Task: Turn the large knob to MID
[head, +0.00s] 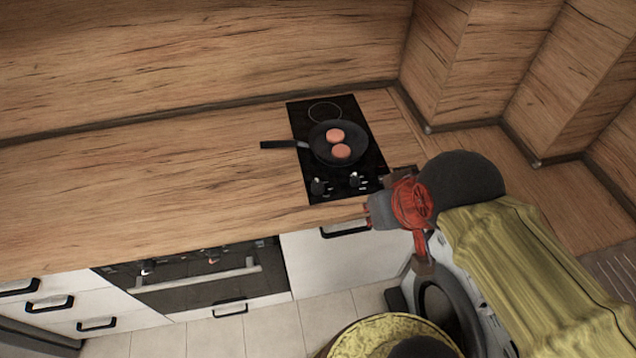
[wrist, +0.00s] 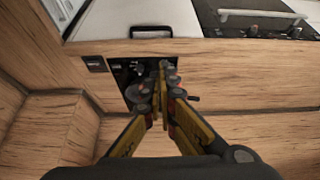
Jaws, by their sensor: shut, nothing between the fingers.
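A black cooktop (head: 299,122) is set in the wooden counter. Two dark knobs stand along its front edge, a left knob (head: 318,187) and a right knob (head: 355,179). I cannot tell which is larger or read their marks. My gripper (head: 376,209) is at the cooktop's front right corner, beside the right knob in the head view. In the wrist view my gripper (wrist: 163,70) has its fingers together, with nothing between them. They cover part of the cooktop (wrist: 121,74) there, and contact with a knob cannot be made out.
A black frying pan (head: 322,151) with two round patties (head: 335,135) sits on the cooktop, its handle pointing left. A small dark plate (wrist: 95,64) lies beside the cooktop. An oven (head: 205,287) is below the counter. The counter left of the cooktop is clear.

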